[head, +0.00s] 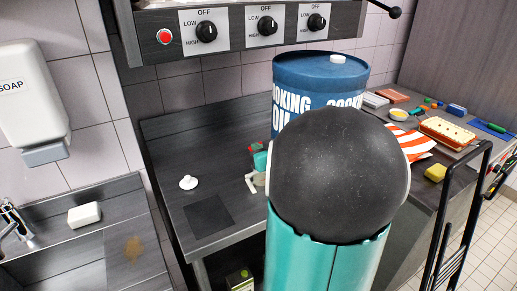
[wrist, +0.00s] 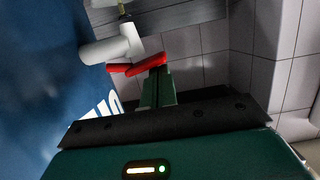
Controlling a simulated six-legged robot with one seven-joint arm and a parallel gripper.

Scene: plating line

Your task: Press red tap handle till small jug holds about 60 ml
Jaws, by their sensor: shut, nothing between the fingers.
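The blue cooking oil drum (head: 290,88) stands on the counter, with my arm covering much of its front. In the wrist view, the drum (wrist: 40,60) fills the left side. A white tap (wrist: 105,48) sticks out from it; its spout (head: 250,184) also shows in the head view. The red tap handle (wrist: 118,68) is right at the tip of my shut, empty gripper (wrist: 152,72); contact is unclear. My gripper (head: 257,149) shows small beside the drum in the head view. A thin yellowish strand shows at the spout, possibly oil. I cannot clearly make out the small jug; a beige shape (head: 259,180) sits by the spout.
A control panel (head: 235,28) hangs above.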

